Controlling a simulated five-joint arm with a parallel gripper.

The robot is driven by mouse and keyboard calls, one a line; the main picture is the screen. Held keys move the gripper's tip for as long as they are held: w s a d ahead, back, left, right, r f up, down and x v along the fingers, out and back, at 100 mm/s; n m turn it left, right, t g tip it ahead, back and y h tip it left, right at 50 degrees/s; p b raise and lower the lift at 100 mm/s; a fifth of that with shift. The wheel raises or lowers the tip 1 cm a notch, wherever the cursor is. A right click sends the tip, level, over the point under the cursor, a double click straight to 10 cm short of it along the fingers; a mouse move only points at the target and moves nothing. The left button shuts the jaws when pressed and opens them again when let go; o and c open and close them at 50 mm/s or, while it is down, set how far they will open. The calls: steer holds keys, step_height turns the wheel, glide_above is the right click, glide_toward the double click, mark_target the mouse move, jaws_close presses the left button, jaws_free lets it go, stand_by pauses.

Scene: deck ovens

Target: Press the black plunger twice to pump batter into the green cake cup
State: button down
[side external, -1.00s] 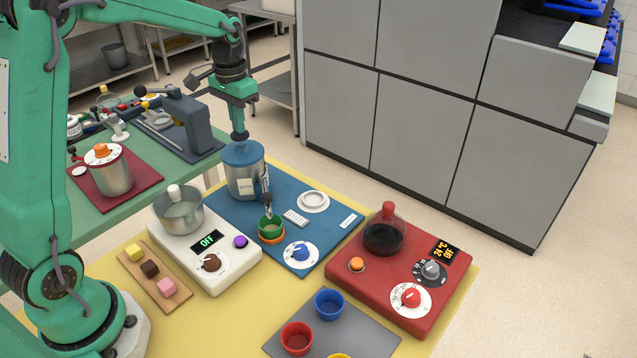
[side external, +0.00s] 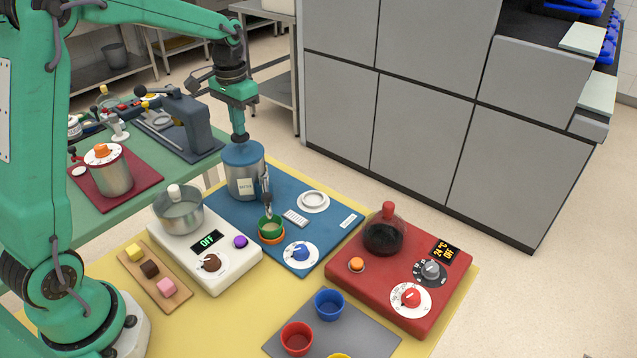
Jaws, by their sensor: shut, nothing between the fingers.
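The batter dispenser (side external: 244,175) is a steel canister with a blue lid and a small label, standing at the back of the blue mat. My gripper (side external: 239,136) is shut and points straight down onto the middle of that lid. The black plunger cannot be made out; the fingers cover the spot at the lid's centre. A spout (side external: 266,195) comes down at the canister's front right. The green cake cup (side external: 269,226) stands under the spout in an orange holder. Its inside looks pale, but how full it is cannot be told.
On the blue mat (side external: 333,236) are a blue knob (side external: 300,254) and a white ring dish (side external: 313,201). A white scale with a pot (side external: 178,210) stands left, and a red warmer (side external: 400,280) right. A grey tray in front holds other cups (side external: 328,304).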

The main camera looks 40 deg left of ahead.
steer(key=shift+r, duration=1.7)
steer(key=shift+f, duration=2.1)
steer(key=shift+r, duration=2.1)
steer(key=shift+r, duration=0.15)
step_height(320, 180, up, 6)
steer(key=shift+f, duration=0.15)
steer(key=shift+s+d, duration=0.1)
